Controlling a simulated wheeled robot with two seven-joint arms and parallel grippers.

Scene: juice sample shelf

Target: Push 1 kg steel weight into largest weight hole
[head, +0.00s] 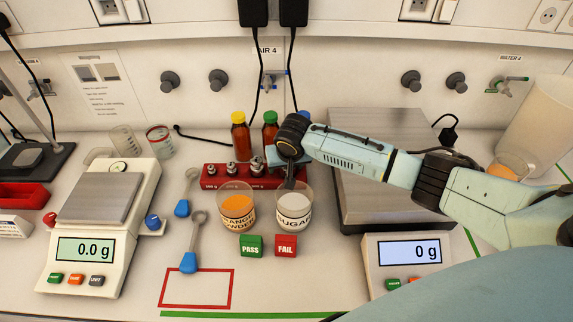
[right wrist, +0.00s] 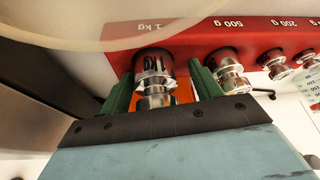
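The 1 kg steel weight (right wrist: 153,75) is at the "1 kg" end of the red weight block (right wrist: 225,38) in the right wrist view. Its knob points towards my right gripper, and its body meets the red block. I cannot tell how deep it sits in the largest hole. The green fingers of my right gripper (right wrist: 160,88) stand on either side of it, with a gap at the right finger. In the head view my right gripper (head: 290,168) covers the right end of the block (head: 222,183), hiding the 1 kg weight. My left gripper is not in view.
The 500 g weight (right wrist: 226,70) stands close beside the right finger. Glasses of orange powder (head: 237,208) and sugar (head: 294,211) stand in front of the block, bottles (head: 240,137) behind. A large scale (head: 377,205) is at right, a smaller one (head: 98,198) at left.

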